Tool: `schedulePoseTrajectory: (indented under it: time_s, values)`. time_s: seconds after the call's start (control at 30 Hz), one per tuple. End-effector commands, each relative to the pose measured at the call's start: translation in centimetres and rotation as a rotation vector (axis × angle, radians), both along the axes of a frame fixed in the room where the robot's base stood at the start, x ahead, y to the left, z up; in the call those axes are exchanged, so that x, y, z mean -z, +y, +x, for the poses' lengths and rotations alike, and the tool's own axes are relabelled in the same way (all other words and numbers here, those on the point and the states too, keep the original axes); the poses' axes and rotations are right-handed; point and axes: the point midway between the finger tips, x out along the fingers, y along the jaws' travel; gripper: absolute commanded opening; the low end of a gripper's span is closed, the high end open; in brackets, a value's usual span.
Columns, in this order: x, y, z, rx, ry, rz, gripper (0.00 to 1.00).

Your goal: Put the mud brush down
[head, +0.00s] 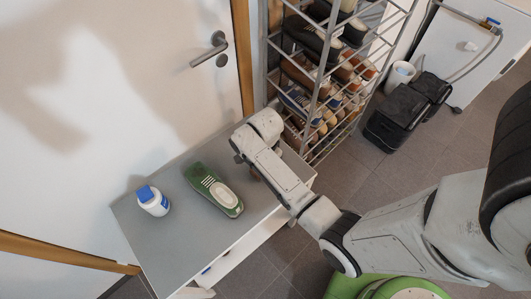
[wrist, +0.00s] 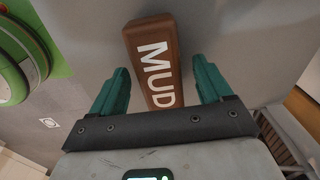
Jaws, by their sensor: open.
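The mud brush (wrist: 155,55) is a brown block with white "MUD" lettering, seen in the wrist view. It lies between the two green fingers of my gripper (wrist: 160,72), which are open with a gap on each side of it. The brush appears to rest on the grey top of the bench (head: 185,235). In the head view my arm hides most of the brush and the fingers, at the bench's right part.
A green shoe (head: 213,189) with white stripes lies on the bench, left of my gripper. A metal rack (head: 318,95) full of shoes stands behind, right. The bench front is clear.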

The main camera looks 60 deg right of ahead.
Motion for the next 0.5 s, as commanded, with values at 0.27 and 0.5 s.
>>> schedulePoseTrajectory:
  time_s: [0.27, 0.5]
  values:
    - [-5.4, 0.1, 0.0, 0.0, -0.005, -0.001, 0.79]
    - [-9.6, 0.2, 0.0, 0.001, -0.003, -0.001, 0.79]
